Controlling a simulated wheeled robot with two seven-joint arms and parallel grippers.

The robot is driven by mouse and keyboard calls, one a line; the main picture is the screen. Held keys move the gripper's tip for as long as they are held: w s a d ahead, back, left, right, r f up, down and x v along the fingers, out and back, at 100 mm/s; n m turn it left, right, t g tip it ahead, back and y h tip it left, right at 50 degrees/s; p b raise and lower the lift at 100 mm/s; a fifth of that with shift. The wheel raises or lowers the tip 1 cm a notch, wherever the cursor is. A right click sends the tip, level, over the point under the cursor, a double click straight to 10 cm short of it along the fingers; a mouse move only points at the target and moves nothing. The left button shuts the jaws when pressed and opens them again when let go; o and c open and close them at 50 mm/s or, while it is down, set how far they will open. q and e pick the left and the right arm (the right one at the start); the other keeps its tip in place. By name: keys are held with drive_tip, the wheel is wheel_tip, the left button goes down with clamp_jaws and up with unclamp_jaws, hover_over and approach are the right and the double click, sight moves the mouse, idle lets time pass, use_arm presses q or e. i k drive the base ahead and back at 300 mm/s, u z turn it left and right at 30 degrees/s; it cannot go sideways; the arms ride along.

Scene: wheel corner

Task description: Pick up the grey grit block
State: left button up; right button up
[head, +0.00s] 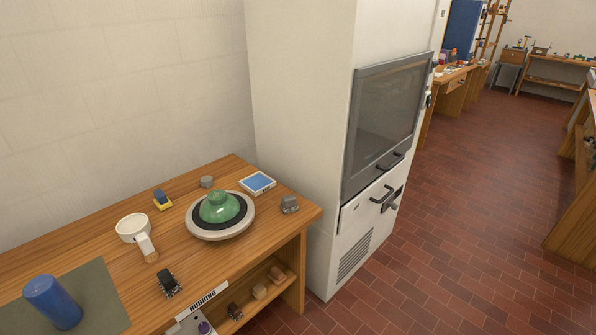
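Neither of my grippers shows in the head view.
A tall white cabinet (300,110) stands right.

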sight(289, 205)
drive_tip(key=z, duration=0.4)
drive_tip(key=i, duration=0.8)
drive_tip(key=z, duration=0.35)
